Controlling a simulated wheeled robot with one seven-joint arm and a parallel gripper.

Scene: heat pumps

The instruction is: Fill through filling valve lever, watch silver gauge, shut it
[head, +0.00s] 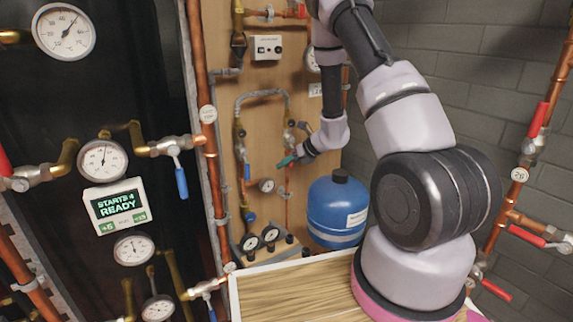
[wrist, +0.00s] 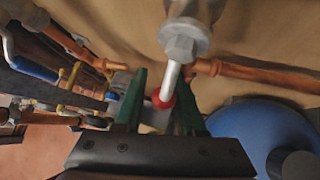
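My gripper (head: 285,162), with green fingers, is at the pipework on the wooden board in the head view. In the wrist view my gripper (wrist: 158,108) has its fingers apart. A silver stem from a hex fitting (wrist: 184,42) reaches between them and meets a red round part (wrist: 162,98). I cannot tell whether the fingers touch it, nor whether it is the filling valve lever. A small silver-rimmed gauge (head: 267,185) sits just below left of my gripper in the head view; its reading is too small to make out.
A blue tank (head: 338,210) stands below right of my gripper and shows close by in the wrist view (wrist: 265,135). Copper pipes, larger gauges and a blue lever (head: 181,182) are on the left.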

